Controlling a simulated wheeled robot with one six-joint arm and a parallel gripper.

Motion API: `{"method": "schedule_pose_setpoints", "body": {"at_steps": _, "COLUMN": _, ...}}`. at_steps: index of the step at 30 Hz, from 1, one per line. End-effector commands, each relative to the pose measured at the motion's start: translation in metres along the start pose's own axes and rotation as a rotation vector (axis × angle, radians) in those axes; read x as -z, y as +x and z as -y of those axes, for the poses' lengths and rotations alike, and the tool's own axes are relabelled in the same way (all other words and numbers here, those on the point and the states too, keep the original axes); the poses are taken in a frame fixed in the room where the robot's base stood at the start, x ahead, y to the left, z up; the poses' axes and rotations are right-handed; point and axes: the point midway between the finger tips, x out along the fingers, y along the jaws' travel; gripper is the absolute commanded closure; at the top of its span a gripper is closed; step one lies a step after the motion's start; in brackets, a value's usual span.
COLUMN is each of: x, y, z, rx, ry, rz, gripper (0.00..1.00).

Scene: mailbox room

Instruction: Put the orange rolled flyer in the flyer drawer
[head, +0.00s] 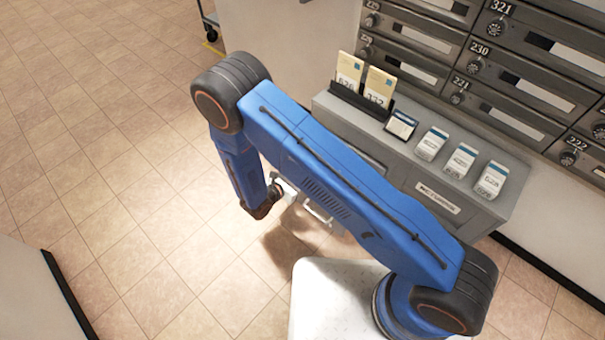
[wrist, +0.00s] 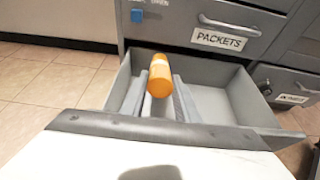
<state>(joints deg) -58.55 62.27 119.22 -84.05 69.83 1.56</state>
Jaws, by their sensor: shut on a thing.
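The orange rolled flyer (wrist: 160,78) is in the wrist view, held between the two grey fingers of my gripper (wrist: 158,98). It appears over or within an open grey drawer (wrist: 225,104), towards its left part. I cannot tell whether the flyer touches the drawer floor. The open drawer's own label is not visible. In the head view my arm hides the flyer and most of the drawer; a pale handle (head: 318,214) shows beside the arm.
A closed drawer labelled PACKETS (wrist: 222,40) is above the open one. Another closed drawer (wrist: 285,88) is at right. Card holders (head: 365,85) and several small boxes (head: 462,160) stand on the cabinet top (head: 405,160). Mailboxes (head: 500,60) line the wall. Tiled floor at left is clear.

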Motion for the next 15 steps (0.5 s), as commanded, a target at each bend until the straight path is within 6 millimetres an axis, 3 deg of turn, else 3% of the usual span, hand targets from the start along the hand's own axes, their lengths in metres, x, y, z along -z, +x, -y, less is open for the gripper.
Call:
{"method": "schedule_pose_setpoints", "body": {"at_steps": 4, "x": -0.0001, "y": 0.0000, "z": 0.0001, "rx": 0.000, "ry": 0.000, "rz": 0.000, "gripper": 0.93}}
{"method": "schedule_pose_setpoints", "body": {"at_steps": 5, "x": -0.0001, "y": 0.0000, "z": 0.0001, "rx": 0.000, "ry": 0.000, "rz": 0.000, "gripper": 0.67}}
{"method": "schedule_pose_setpoints", "body": {"at_steps": 7, "x": -0.0002, "y": 0.0000, "z": 0.0001, "rx": 0.000, "ry": 0.000, "rz": 0.000, "gripper": 0.50}}
{"method": "schedule_pose_setpoints", "body": {"at_steps": 15, "x": -0.0001, "y": -0.0002, "z": 0.0001, "rx": 0.000, "ry": 0.000, "rz": 0.000, "gripper": 0.49}}
